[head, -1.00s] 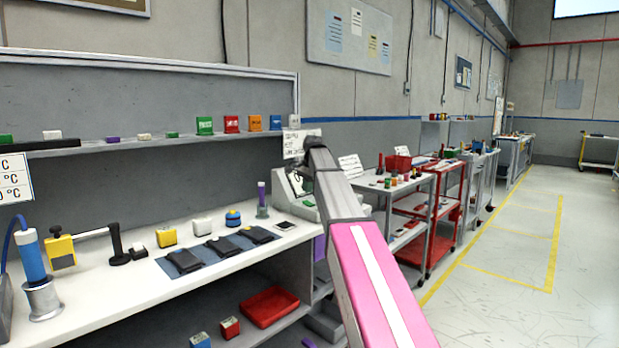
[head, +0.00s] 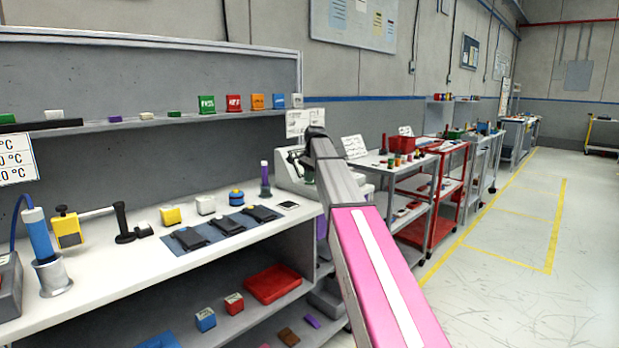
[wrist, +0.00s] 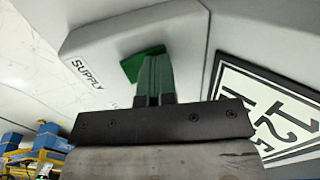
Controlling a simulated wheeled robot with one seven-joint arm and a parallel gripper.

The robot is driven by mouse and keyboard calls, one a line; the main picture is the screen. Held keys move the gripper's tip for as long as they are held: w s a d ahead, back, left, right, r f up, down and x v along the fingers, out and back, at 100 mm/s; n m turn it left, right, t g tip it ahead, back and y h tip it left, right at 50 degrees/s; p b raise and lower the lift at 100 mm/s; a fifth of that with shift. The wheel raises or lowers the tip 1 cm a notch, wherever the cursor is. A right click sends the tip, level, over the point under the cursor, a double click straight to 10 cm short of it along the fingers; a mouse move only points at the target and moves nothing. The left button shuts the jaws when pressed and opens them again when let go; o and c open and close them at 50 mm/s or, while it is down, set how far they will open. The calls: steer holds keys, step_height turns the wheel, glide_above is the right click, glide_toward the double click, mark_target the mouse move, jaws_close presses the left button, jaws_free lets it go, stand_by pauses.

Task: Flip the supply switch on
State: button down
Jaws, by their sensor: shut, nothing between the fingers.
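The supply switch (wrist: 130,66) shows in the wrist view as a green piece on a pale grey panel (wrist: 100,40), just beyond my fingertips. The printed label "SUPPLY" (wrist: 88,75) is to its left. My gripper (wrist: 152,60) is shut and empty, with its fingertips over part of the switch. I cannot tell whether they touch it, and its on or off position is unclear. In the head view the pale module (head: 284,172) stands at the far end of the bench, partly behind my arm.
A shelf above carries coloured blocks (head: 233,103). Carts stand beyond my arm. The floor at right (head: 500,310) is clear. A black-and-white sign (wrist: 270,105) is beside the panel.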

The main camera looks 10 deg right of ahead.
steer(key=shift+s+f, duration=0.1)
steer(key=shift+s+d+r, duration=0.2)
steer(key=shift+s+d, duration=0.25)
steer(key=shift+s, duration=0.1)
steer(key=shift+r, duration=0.1)
steer(key=shift+d+r, duration=0.1)
steer(key=shift+r, duration=0.15)
step_height(320, 180, up, 13)
steer(key=s+d, duration=0.1)
steer(key=s, duration=0.1)
steer(key=shift+d, duration=0.15)
stand_by(0.3)
